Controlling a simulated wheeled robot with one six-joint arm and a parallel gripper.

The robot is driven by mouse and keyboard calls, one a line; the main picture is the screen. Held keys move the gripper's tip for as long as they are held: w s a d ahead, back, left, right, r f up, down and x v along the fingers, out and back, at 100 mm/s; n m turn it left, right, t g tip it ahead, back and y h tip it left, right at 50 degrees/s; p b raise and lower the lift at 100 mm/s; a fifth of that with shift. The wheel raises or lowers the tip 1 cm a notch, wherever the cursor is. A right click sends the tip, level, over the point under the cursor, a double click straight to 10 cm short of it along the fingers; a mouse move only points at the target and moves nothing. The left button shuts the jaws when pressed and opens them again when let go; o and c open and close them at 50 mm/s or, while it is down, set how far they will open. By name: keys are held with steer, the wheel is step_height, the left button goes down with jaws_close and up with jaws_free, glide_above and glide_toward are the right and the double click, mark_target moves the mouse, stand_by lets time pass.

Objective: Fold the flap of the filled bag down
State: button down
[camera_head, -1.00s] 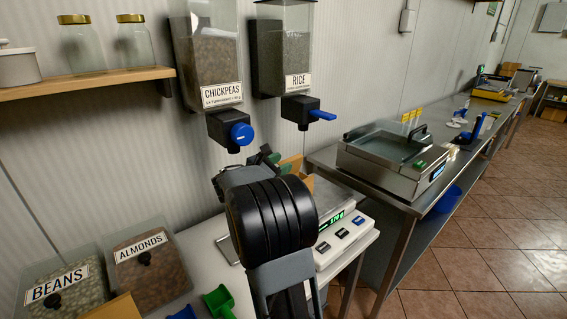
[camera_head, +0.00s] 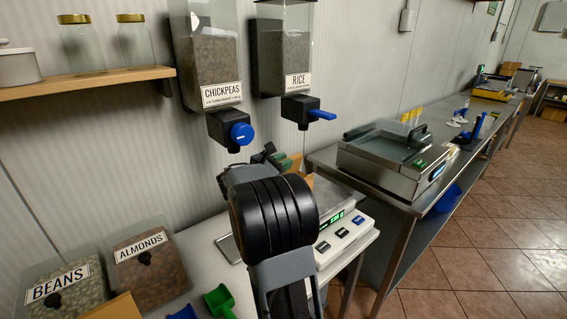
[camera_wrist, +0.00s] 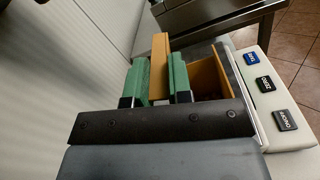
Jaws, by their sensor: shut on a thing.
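The brown paper bag (camera_wrist: 208,80) stands on the scale, its top open, in the wrist view. Its flap (camera_wrist: 160,52) rises as an upright strip at the left of the opening. My gripper (camera_wrist: 159,78) has its two green fingers on either side of this flap and is shut on it. What lies inside the bag cannot be made out. In the head view my arm hides most of the bag, and only a small brown part (camera_head: 308,181) shows behind my gripper (camera_head: 287,163).
The scale (camera_head: 340,228) has a lit green display and several buttons. Chickpea (camera_head: 212,75) and rice (camera_head: 284,60) dispensers hang above. Bean (camera_head: 62,290) and almond (camera_head: 150,268) bins and a green scoop (camera_head: 219,301) are at left. A steel machine (camera_head: 392,163) stands on the right-hand counter.

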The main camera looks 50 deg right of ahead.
steer(key=s+m+b, duration=0.1)
steer(key=m+b, duration=0.2)
steer(key=b, duration=0.2)
steer(key=s+f+m+b, duration=0.1)
steer(key=m+b, duration=0.2)
steer(key=b, duration=0.1)
steer(key=s+f+m+b, duration=0.1)
steer(key=s+m+b, duration=0.1)
steer(key=b, duration=0.3)
steer(key=shift+s+a+f+m+b, duration=0.1)
steer(key=shift+a+f+m+b, duration=0.1)
steer(key=shift+m+b, duration=0.2)
steer(key=c, duration=1.1)
jaws_free()
steer(key=shift+s, duration=0.1)
steer(key=shift+f, duration=0.1)
steer(key=shift+f, duration=0.1)
